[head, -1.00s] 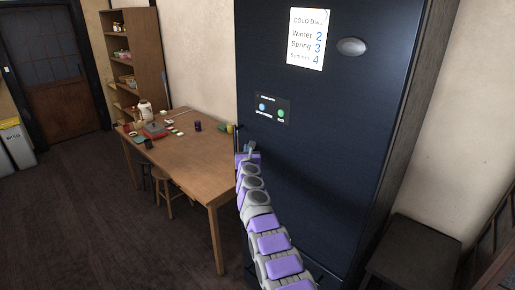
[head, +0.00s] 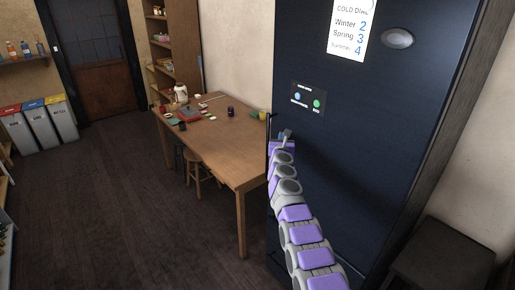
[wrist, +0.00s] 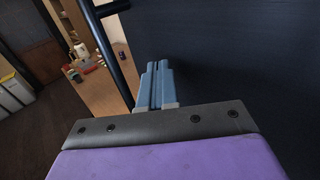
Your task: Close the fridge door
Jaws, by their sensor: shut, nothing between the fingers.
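The tall dark blue fridge door (head: 375,130) fills the right half of the head view and the right of the wrist view (wrist: 240,60). It looks flush with the cabinet, though I cannot tell whether a gap remains. Its dark bar handle (wrist: 112,55) runs along the door's left edge. My gripper (head: 287,135) is in front of the door near that edge, just right of the handle. In the wrist view the blue fingers (wrist: 157,85) are together and empty. I cannot tell whether they touch the door.
A wooden table (head: 225,150) with small items stands left of the fridge, with a stool (head: 203,172) beneath. A dark low stand (head: 440,258) is at the fridge's right. Bins (head: 40,125) stand far left. The floor left of the table is clear.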

